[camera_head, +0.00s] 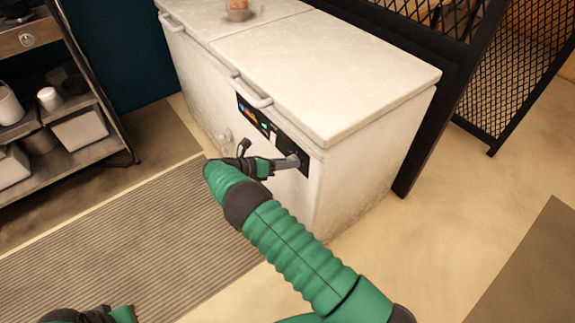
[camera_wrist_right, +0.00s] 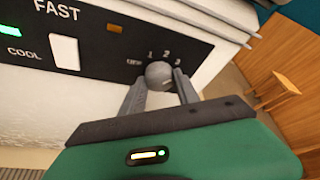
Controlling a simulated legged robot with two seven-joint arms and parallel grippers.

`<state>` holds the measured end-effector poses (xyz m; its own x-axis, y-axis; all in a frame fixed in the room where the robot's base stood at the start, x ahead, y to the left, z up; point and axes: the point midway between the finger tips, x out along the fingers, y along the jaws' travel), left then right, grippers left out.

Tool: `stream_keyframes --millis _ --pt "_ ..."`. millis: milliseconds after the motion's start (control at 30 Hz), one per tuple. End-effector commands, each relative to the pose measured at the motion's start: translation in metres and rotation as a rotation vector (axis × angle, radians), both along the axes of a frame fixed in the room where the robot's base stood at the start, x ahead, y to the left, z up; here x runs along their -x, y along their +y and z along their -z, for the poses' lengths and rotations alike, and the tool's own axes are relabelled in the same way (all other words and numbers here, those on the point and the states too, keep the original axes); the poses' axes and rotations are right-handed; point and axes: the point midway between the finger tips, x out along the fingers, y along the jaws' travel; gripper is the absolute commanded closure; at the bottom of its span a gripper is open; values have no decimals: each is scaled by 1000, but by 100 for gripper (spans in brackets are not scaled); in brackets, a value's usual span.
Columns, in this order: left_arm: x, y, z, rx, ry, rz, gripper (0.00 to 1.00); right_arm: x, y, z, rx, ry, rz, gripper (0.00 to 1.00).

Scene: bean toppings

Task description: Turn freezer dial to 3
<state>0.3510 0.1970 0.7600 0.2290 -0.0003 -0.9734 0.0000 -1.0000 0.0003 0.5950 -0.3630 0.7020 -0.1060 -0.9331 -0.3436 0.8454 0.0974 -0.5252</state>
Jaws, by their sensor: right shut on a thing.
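The white chest freezer (camera_head: 330,84) stands across the middle of the head view. Its black control panel (camera_head: 262,120) is on the front near the right end, and the panel also shows in the right wrist view (camera_wrist_right: 90,42). The grey round dial (camera_wrist_right: 158,74) sits under the marks OFF, 1, 2 and 3. My right gripper (camera_wrist_right: 160,88) is shut on the dial, with one finger on each side of it. In the head view the right gripper (camera_head: 292,161) reaches the panel. The dial's pointer cannot be made out. A part of my left arm (camera_head: 90,316) shows at the bottom edge; its fingers are out of view.
A metal shelf (camera_head: 50,120) with pots and containers stands at the left. A black mesh partition (camera_head: 470,60) stands close to the freezer's right side. A striped mat (camera_head: 150,240) lies on the floor in front.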

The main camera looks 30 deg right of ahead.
Motion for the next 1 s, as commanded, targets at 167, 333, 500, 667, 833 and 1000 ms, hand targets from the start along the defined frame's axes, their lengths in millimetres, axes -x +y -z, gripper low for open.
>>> stream_keyframes --millis 167,333,500,667,833,1000 --pt "0 0 2 0 0 0 100 -2 1 1 -1 20 -7 100" --pt "0 0 2 0 0 0 100 -2 1 1 -1 23 -8 100" --pt "0 0 2 0 0 0 100 -2 2 1 -2 21 -8 100" --pt "0 0 2 0 0 0 100 -2 1 1 -1 22 -6 43" --pt "0 0 2 0 0 0 100 -1 1 0 0 22 -4 41" --pt "0 0 2 0 0 0 100 -1 3 -1 0 21 -3 41"
